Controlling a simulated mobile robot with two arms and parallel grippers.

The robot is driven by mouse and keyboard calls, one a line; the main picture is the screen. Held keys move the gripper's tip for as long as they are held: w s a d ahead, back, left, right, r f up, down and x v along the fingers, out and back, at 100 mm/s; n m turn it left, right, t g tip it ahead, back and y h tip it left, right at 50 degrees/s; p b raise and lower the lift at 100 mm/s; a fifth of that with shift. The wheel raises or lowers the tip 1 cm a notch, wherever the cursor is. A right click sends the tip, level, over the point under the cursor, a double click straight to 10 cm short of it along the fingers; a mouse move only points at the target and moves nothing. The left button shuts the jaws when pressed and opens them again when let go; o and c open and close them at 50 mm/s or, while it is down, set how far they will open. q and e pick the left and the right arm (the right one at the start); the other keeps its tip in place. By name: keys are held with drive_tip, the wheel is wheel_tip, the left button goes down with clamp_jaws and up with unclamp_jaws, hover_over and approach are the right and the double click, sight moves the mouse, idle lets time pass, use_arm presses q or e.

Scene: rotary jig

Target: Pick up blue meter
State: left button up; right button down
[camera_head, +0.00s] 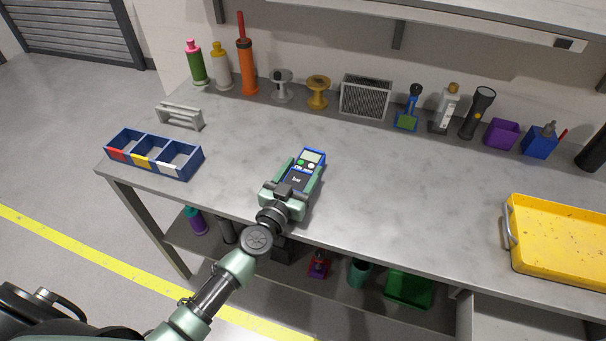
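The blue meter (312,156) has a pale screen, a green button and a dark face marked "bar". It is near the front middle of the grey workbench (400,190). My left gripper (299,172) reaches in from the front, with one finger along each side of the meter. The gripper body covers the meter's near end. I cannot tell whether the fingers press on it or whether it is clear of the bench top. My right gripper is not in view.
A blue three-compartment bin (152,164) and a grey bracket (181,115) are at left. A yellow tray (558,240) is at right. Bottles, spools, a grey mesh box (366,96) and a flashlight (478,112) line the back. The bench right of the meter is clear.

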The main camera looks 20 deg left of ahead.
use_arm(q)
drive_tip(key=c, duration=0.8)
drive_tip(key=shift+r, duration=0.1)
